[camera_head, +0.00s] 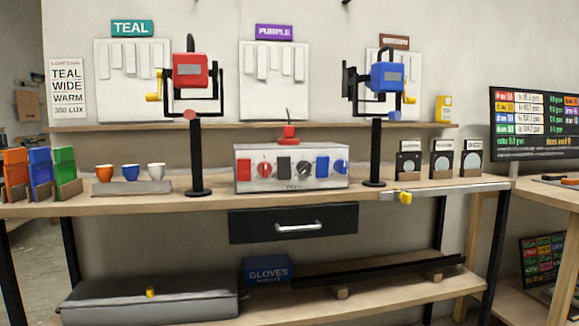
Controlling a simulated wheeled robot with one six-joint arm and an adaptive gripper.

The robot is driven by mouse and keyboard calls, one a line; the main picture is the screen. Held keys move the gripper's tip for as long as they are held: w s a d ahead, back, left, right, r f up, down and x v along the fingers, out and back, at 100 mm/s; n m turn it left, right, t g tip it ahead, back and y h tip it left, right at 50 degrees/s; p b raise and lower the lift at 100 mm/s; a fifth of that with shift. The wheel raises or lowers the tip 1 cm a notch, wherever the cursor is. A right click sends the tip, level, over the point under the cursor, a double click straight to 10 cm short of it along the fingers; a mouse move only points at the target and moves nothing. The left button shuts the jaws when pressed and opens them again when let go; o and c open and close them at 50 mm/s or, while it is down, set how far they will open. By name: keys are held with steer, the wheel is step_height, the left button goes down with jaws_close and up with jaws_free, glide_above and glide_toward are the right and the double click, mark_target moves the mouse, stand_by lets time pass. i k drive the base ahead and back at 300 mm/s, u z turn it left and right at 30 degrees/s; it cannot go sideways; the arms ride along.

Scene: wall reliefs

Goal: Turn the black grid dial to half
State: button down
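A light grey control box (243,180) stands at the middle of the workbench. Its front carries a row of coloured controls. A round black dial (304,168) sits right of the middle of the row, with pale marks around it. Its exact setting and any grid label are too small to read. A red dial (264,170) is to its left and a blue dial (341,167) is at the right end. My gripper is not in view.
A red lamp (190,71) and a blue lamp (387,76) stand on black posts either side of the box. Orange, blue and white cups (157,171) are at left. A drawer (252,226) is below. The bench top before the box is narrow.

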mark_target(304, 168)
steer(key=k, duration=0.5)
steer(key=u, duration=1.2)
steer(key=i, duration=1.15)
steer(key=z, duration=1.3)
